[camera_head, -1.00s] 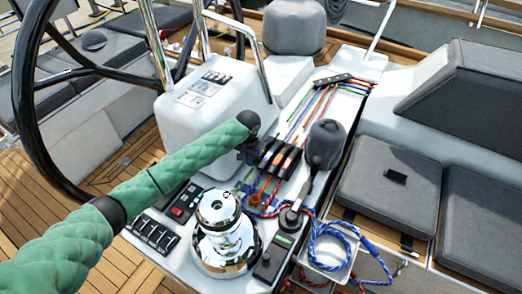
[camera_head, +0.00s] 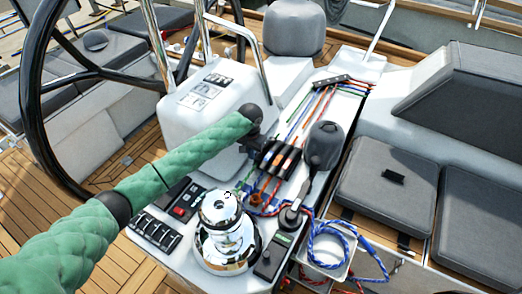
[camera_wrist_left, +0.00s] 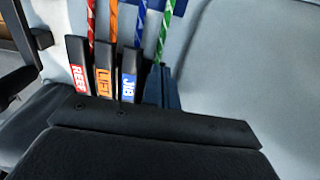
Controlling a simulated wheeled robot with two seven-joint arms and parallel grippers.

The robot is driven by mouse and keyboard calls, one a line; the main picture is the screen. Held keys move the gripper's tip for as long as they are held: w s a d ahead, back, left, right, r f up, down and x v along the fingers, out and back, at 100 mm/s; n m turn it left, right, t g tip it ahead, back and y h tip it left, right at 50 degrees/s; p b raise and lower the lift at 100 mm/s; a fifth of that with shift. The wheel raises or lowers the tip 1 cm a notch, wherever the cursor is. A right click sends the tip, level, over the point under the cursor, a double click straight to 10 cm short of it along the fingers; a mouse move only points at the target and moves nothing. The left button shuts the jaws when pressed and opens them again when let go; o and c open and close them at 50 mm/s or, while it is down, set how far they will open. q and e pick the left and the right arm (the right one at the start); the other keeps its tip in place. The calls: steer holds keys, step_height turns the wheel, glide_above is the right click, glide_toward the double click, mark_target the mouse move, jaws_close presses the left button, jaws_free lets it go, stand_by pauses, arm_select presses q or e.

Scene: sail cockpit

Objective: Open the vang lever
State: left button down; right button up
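My left gripper (camera_head: 256,142) is dark and small in the head view, just left of a row of black clutch levers (camera_head: 279,159). The left wrist view shows levers labelled REEF (camera_wrist_left: 79,75), LIFT (camera_wrist_left: 104,78) and JIB (camera_wrist_left: 129,82) side by side. A dark blue part (camera_wrist_left: 158,86) stands right of JIB, in line with the green rope (camera_wrist_left: 165,35). Its label does not show, so I cannot confirm it is the vang lever. The dark gripper body (camera_wrist_left: 150,150) fills the bottom of this view; its fingertips are hidden. My right gripper is out of view.
A chrome winch (camera_head: 225,235) stands in front of the levers, with a switch panel (camera_head: 155,231) to its left. A grey-headed throttle lever (camera_head: 322,147) rises at the right. Coiled blue rope (camera_head: 330,240) lies nearby. The white pedestal (camera_head: 205,105) and wheel (camera_head: 35,110) are at the left.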

arm_select(q)
steer(key=shift+w+d+r, duration=0.1)
steer(key=shift+w+d, duration=0.1)
steer(key=shift+w, duration=0.05)
steer(key=shift+w+d+r+p, duration=0.25)
steer(key=shift+r+p, duration=0.15)
steer(key=shift+r, duration=0.15)
steer(key=shift+w+d+f, duration=0.5)
steer(key=shift+w+f, duration=0.05)
steer(key=shift+w, duration=0.25)
steer(key=shift+s+a+r, duration=0.35)
steer(key=shift+s+r, duration=0.15)
steer(key=shift+w+r+p, duration=0.25)
steer(key=shift+r+p, duration=0.15)
steer(key=shift+p, duration=0.45)
steer(key=shift+s+a+r+p, duration=0.1)
steer(key=shift+s+r+p, duration=0.1)
steer(key=shift+r+p, duration=0.35)
steer(key=shift+w, duration=0.1)
steer(key=shift+r, duration=0.1)
